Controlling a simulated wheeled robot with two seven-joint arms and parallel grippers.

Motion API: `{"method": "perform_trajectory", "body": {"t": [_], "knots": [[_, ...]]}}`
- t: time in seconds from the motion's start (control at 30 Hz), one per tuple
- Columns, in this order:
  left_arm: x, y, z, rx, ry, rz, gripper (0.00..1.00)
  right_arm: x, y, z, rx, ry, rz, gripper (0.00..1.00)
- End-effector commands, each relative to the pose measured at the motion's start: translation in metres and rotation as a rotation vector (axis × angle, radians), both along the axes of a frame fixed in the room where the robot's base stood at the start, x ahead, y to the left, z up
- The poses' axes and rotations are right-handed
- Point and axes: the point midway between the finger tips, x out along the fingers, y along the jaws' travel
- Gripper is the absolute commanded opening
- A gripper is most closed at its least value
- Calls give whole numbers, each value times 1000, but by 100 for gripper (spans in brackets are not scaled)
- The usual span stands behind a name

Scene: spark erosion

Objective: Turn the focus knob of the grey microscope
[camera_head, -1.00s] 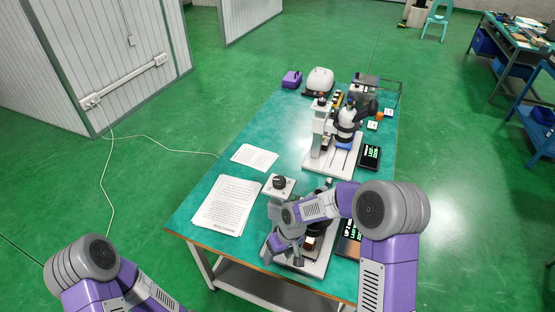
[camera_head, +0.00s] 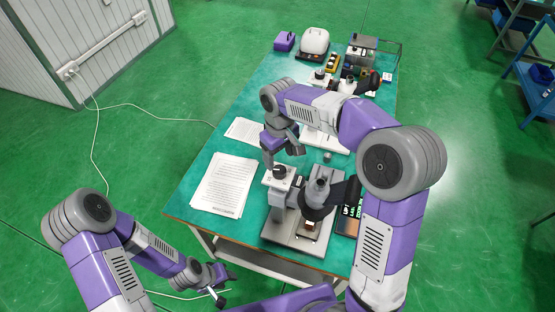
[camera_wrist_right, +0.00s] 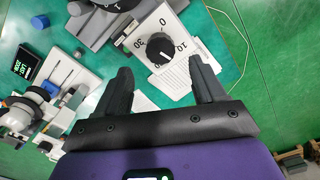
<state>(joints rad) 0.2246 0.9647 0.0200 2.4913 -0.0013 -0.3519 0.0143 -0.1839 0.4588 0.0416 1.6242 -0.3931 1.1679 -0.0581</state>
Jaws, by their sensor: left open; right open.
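The grey microscope (camera_head: 290,228) stands at the near end of the green table. On top of its post is a black knob (camera_head: 280,171) on a white plate. In the right wrist view the black knob (camera_wrist_right: 160,47) has a white mark, and numbers are printed around it. My right gripper (camera_head: 283,155) is open and empty beside and above the knob, on its far side. In the right wrist view my right gripper (camera_wrist_right: 160,66) has its fingers apart, with the knob showing between and beyond them. My left gripper (camera_head: 220,284) is open and empty, low in front of the table.
A second, white microscope (camera_head: 322,138) stands farther back, partly hidden by my right arm. Printed sheets (camera_head: 224,184) lie left of the grey microscope. A dark display with green text (camera_head: 347,222) is at its right. A purple box (camera_head: 284,41) and a white device (camera_head: 314,42) are at the far end.

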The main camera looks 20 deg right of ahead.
Motion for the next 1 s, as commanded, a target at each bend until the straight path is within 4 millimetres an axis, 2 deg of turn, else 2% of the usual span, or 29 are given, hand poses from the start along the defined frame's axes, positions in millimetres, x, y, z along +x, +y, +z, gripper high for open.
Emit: {"method": "perform_trajectory", "body": {"t": [0.1,0.3,0.47,0.7,0.77,1.0], "knots": [[0,0,0,0,0,1,43,-1,0,-23,-2,6,1,70],[0,0,0,0,-1,1,43,0,0,-50,0,3,0,70],[0,0,1,0,-1,0,43,0,0,-59,0,2,-1,70],[0,0,1,0,-1,0,43,0,0,-60,0,1,-1,70],[0,0,1,0,-1,0,43,0,0,-60,0,1,-1,62],[0,0,1,0,-1,0,43,0,0,-59,0,1,0,25]]}}
